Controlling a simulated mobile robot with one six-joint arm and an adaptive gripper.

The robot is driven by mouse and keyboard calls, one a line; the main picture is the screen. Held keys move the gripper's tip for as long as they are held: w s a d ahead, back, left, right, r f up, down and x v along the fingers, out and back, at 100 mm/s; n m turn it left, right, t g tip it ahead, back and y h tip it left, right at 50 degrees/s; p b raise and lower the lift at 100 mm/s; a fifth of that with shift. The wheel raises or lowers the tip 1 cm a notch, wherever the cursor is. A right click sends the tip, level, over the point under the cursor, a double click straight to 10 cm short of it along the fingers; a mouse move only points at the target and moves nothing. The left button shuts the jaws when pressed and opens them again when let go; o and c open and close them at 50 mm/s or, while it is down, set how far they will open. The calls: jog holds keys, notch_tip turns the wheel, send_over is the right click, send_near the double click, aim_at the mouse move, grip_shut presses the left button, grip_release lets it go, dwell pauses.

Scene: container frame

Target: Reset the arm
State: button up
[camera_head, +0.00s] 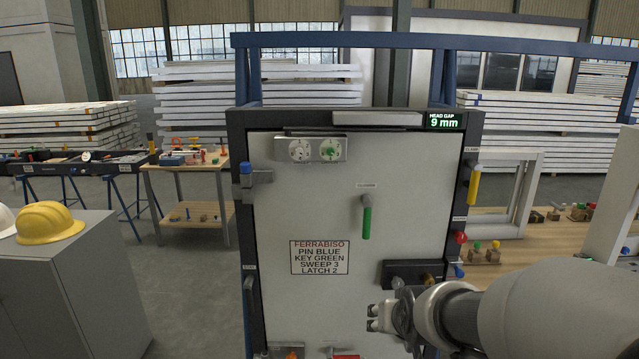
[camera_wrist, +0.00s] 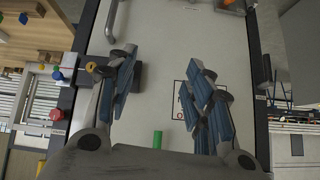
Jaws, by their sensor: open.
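My gripper (camera_head: 376,318) is in front of the lower right of a pale panel (camera_head: 400,230) in a dark frame. In the wrist view my gripper (camera_wrist: 165,85) has its two blue-grey fingers spread apart, with nothing between them. The panel appears behind the fingers, turned upside down. My arm reaches in from the lower right in the head view. A dark latch block with a brass part (camera_head: 428,279) is just above my gripper. I cannot tell whether they touch.
The panel carries a green handle (camera_head: 367,222), a printed sign (camera_head: 319,257) and two dials (camera_head: 315,150). A yellow handle (camera_head: 473,186) is on the right frame, a blue-topped bracket (camera_head: 250,176) on the left. A grey cabinet (camera_head: 60,290) with helmets stands left. A workbench (camera_head: 560,245) is right.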

jog(key=s+r+g, duration=0.2)
jog(key=s, duration=1.2)
jog(key=s+r+n+g, duration=0.1)
jog(key=s+r+g, duration=0.1)
jog(key=s, duration=1.2)
jog(key=shift+s, duration=0.15)
